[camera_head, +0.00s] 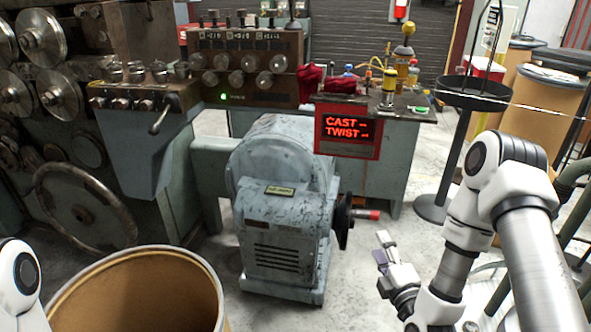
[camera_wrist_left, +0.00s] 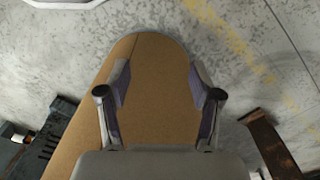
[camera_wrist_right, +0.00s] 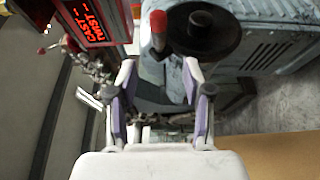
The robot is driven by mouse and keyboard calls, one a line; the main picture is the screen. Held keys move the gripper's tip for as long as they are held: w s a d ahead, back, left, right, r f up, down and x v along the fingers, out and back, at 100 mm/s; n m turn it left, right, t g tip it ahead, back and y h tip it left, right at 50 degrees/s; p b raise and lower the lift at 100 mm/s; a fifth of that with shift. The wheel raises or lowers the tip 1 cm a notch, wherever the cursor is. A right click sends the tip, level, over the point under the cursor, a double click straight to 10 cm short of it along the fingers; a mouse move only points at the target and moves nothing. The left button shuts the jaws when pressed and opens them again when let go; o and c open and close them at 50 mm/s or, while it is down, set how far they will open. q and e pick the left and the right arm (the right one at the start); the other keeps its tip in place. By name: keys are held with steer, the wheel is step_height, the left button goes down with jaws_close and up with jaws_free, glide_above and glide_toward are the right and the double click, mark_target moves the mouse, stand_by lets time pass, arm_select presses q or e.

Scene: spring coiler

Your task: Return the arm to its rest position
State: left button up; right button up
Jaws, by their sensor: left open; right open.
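My right arm comes in from the right in the head view. Its gripper (camera_head: 382,250) is above the concrete floor, to the right of the grey motor housing (camera_head: 285,195) and its black handwheel (camera_head: 342,222). In the right wrist view, that gripper (camera_wrist_right: 161,77) is open and empty, with the handwheel (camera_wrist_right: 205,32) and its red handle beyond the fingers. My left gripper is outside the head view; only a white arm part shows at the lower left. In the left wrist view, the left gripper (camera_wrist_left: 155,80) is open and empty, with a brown drum (camera_wrist_left: 150,60) behind its fingers.
An open brown drum (camera_head: 205,290) stands at the lower left of the head view. The coiling machine (camera_head: 150,150) fills the left. A red "CAST TWIST" display (camera_head: 347,133) hangs on the back bench. A black stand (camera_head: 438,205) is behind my right arm. Bare floor (camera_head: 380,290) lies around the right gripper.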

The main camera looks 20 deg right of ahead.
steer(key=s+a+f+n+g+y+p, duration=0.25)
steer(key=s+a+g+y+p, duration=0.2)
steer(key=a+p, duration=0.55)
steer(key=s+a+f+m+g+h, duration=0.1)
steer(key=s+f+m+g, duration=0.4)
steer(key=s+m, duration=0.4)
steer(key=s+f+m+g+p, duration=0.1)
steer(key=s+f+m+g, duration=0.4)
steer(key=s+m+g, duration=0.3)
steer(key=s+m, duration=0.2)
steer(key=s, duration=0.1)
steer(key=shift+s+a+h+p, duration=0.3)
steer(key=shift+a+h, duration=0.05)
steer(key=shift+a, duration=0.05)
stand_by(0.9)
